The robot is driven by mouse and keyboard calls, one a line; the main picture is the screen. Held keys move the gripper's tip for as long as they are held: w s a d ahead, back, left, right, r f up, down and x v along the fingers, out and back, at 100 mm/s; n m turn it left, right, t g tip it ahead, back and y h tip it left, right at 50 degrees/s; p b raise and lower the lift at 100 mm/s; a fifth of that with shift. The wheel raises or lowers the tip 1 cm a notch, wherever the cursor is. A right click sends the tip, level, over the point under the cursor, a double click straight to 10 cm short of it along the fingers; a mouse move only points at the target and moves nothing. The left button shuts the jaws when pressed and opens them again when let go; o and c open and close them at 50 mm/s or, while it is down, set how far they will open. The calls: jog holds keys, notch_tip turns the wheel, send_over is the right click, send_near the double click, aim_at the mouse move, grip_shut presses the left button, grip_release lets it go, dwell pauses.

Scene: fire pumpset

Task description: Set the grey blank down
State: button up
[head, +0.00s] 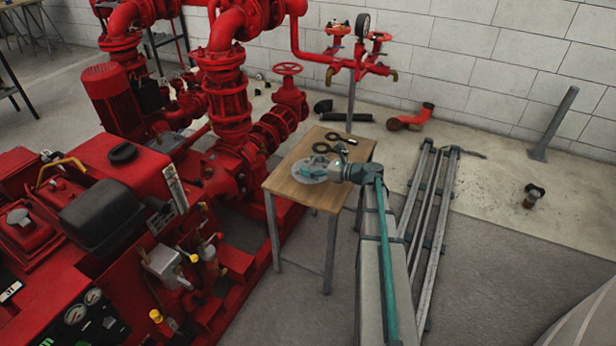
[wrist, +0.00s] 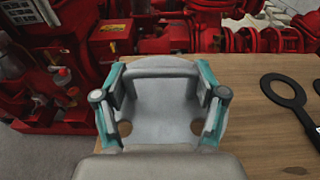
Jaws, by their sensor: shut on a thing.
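The grey blank (head: 308,173) is a flat round plate with holes, over the left front part of a small wooden table (head: 283,184). In the wrist view the blank (wrist: 160,128) fills the space between the teal fingers of my gripper (wrist: 160,98), which is shut on it. Brown wood shows through two of its holes. The blank looks flat and level; I cannot tell if it touches the tabletop. In the head view my gripper (head: 333,171) reaches in from the right. Part of the blank is hidden by my gripper.
Black ring-ended pieces (head: 340,138) lie on the table behind the blank; one ring (wrist: 284,92) shows at right in the wrist view. The red pumpset (head: 230,150) stands close along the table's left and back. Metal rails (head: 437,210) lie on the floor at right.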

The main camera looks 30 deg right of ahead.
jog(key=shift+w+a+f, duration=0.1)
jog(key=shift+a+f, duration=0.35)
jog(key=shift+f, duration=0.05)
jog(key=shift+a+f+b, duration=0.1)
jog(key=shift+f+b, duration=0.2)
jog(key=shift+f, duration=1.3)
jog(key=shift+f, duration=0.65)
jog(key=o, duration=1.8)
jog(key=shift+f, duration=0.15)
jog(key=shift+r, duration=0.6)
jog(key=v, duration=1.2)
jog(key=shift+r+p, duration=0.15)
jog(key=shift+p, duration=0.15)
